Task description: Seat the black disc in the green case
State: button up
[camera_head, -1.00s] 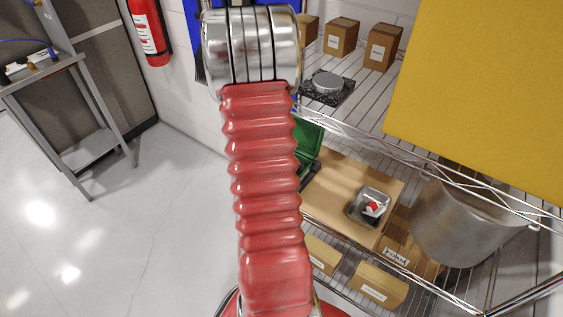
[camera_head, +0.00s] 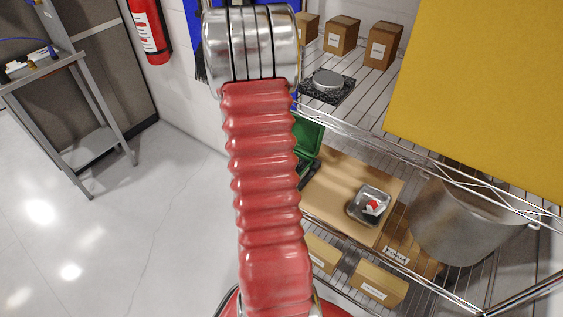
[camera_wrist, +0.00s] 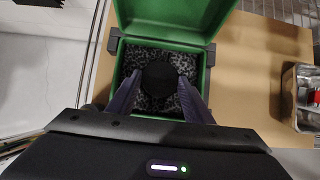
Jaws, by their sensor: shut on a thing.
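The green case (camera_wrist: 115,70) lies open in the wrist view, with its lid (camera_wrist: 175,18) tipped back at the top and speckled dark foam inside. The black disc (camera_wrist: 160,77) shows near the middle of the foam, between the dark fingers of my gripper (camera_wrist: 160,92), which is shut on it. I cannot tell whether the disc is held above the foam or touches it. In the head view the green case (camera_head: 309,132) shows only in part at the right edge of my red arm. My gripper and the disc are hidden there.
The case stands on a brown board (camera_head: 335,190) on a wire shelf. A clear tray (camera_head: 369,205) with small red and white items sits to its right, and a large metal pot (camera_head: 455,225) beyond. A round silver piece (camera_head: 327,80) and cartons (camera_head: 383,45) stand on the upper shelf.

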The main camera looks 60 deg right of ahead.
jog(key=o, duration=1.2)
jog(key=shift+r, duration=0.15)
jog(key=shift+s+r, duration=0.1)
jog(key=shift+r, duration=1.3)
jog(key=shift+o, duration=0.3)
jog(key=o, duration=0.3)
jog(key=shift+o, duration=0.2)
jog(key=shift+r, duration=2)
